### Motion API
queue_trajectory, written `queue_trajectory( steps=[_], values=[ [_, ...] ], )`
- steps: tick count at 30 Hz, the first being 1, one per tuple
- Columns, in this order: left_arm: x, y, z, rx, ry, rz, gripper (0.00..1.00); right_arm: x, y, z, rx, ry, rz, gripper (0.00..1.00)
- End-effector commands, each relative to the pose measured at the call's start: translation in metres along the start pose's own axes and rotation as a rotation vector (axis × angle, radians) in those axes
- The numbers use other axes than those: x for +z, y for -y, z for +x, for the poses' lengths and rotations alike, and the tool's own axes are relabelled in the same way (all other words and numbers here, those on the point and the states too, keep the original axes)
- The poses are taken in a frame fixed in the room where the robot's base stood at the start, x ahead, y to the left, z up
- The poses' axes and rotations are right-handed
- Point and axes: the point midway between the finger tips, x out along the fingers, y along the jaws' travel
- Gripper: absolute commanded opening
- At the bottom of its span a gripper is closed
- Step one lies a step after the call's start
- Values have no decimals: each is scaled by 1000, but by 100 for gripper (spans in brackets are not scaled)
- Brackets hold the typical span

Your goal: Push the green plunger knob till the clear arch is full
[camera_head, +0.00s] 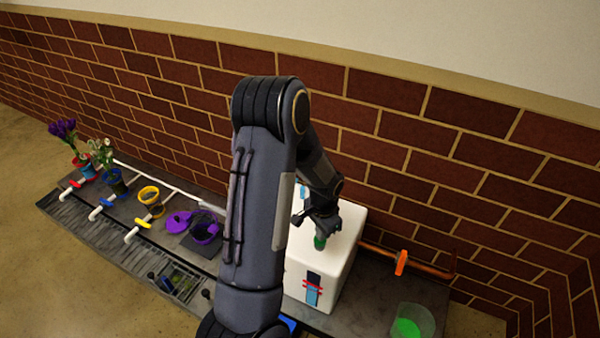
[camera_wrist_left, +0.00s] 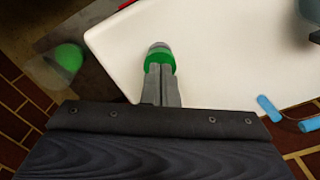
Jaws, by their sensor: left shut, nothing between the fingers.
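The green plunger knob (camera_head: 319,242) is on top of a white box (camera_head: 346,245). It shows as a green ring with a grey top in the left wrist view (camera_wrist_left: 157,54). My left gripper (camera_head: 321,227) is shut and empty, pointing down at the knob. In the left wrist view its fingertips (camera_wrist_left: 160,68) overlap the knob's edge; I cannot tell whether they touch it. The box front has a dark panel with a light blue part (camera_head: 312,293) and red marks. My right gripper is not in view.
A clear cup (camera_head: 428,318) with green inside stands right of the box. A copper pipe with an orange handle (camera_head: 401,262) runs behind it. Pots, flowers (camera_head: 63,130) and a white pipe with coloured valves (camera_head: 142,223) line the left. A brick wall rises behind.

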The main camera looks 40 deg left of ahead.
Motion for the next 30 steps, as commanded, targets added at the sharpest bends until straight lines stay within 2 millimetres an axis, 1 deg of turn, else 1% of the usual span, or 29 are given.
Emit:
queue_trajectory(
  steps=[5, 8, 21, 24, 30],
  values=[
    [0, 0, -1, 0, 0, 0, 0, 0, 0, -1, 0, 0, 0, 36],
    [0, 0, -5, 0, 0, 0, 0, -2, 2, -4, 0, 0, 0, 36],
    [0, 0, -40, 0, 0, 0, 0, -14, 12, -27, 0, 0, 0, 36],
    [0, 0, -46, 0, 0, 1, 0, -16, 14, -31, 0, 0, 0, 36],
    [0, 0, -46, 0, 0, 0, 0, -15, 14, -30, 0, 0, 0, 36]
  ],
)
